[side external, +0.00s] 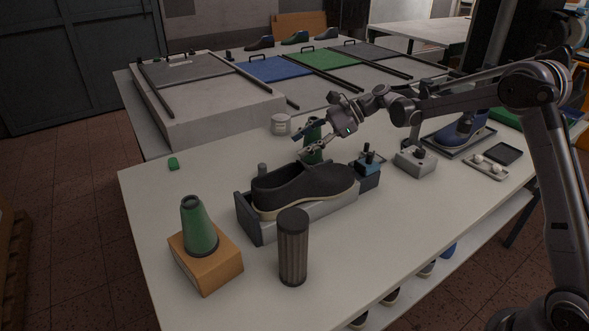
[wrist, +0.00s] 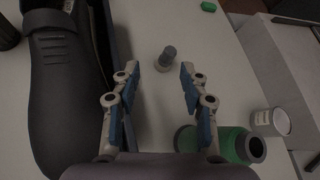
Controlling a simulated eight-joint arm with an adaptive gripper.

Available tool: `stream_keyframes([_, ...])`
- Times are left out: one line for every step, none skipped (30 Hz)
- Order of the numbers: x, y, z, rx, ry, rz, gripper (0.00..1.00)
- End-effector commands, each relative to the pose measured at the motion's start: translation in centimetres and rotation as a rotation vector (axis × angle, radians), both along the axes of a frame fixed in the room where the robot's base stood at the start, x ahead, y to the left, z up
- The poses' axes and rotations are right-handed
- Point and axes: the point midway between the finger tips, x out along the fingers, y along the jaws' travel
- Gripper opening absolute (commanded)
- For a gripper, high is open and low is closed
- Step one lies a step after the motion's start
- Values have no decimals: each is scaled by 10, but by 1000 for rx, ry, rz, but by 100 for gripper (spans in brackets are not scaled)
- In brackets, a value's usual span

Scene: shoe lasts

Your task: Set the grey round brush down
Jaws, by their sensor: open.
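The grey round brush (wrist: 166,59) appears to be the small grey cylinder with a wider base, standing on the table in the wrist view. In the side view what looks like the same brush (side external: 262,170) shows behind the shoe, its lower part hidden. My gripper (side external: 301,144) is above the table, behind the dark shoe. In the wrist view my gripper (wrist: 160,82) has its blue-padded fingers spread wide, with nothing between the pads. The brush appears just beyond the fingertips, apart from them.
The dark shoe (side external: 300,183) sits in a grey holder (side external: 248,220) beside my gripper. A green spool (wrist: 232,146) and a white jar (wrist: 271,122) stand close on the right in the wrist view. A ribbed cylinder (side external: 293,247) and green cone (side external: 199,228) stand in front.

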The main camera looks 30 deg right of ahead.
Motion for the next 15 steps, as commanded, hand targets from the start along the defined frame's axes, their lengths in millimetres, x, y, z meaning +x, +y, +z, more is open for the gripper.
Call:
stream_keyframes([-11, 4, 9, -57, -34, 24, 44])
stream_keyframes([-16, 5, 13, -93, -57, 38, 44])
stream_keyframes([-24, 6, 18, -139, -85, 57, 44])
stream_keyframes([-30, 7, 21, -172, -106, 72, 44])
stream_keyframes([-35, 8, 24, -205, -128, 86, 44])
stream_keyframes([-43, 9, 27, -247, -153, 106, 44])
stream_keyframes([-48, 10, 30, -276, -171, 121, 44])
stream_keyframes([-54, 10, 32, -304, -191, 136, 44])
stream_keyframes([-61, 11, 34, -342, -214, 154, 44])
stream_keyframes([-67, 11, 36, -370, -230, 169, 44])
stream_keyframes([-73, 11, 38, -396, -248, 184, 44])
stream_keyframes([-80, 12, 41, -435, -271, 205, 44])
stream_keyframes([-87, 12, 42, -462, -289, 223, 44])
stream_keyframes([-93, 12, 44, -491, -307, 240, 44])
stream_keyframes([-102, 12, 45, -532, -331, 265, 44])
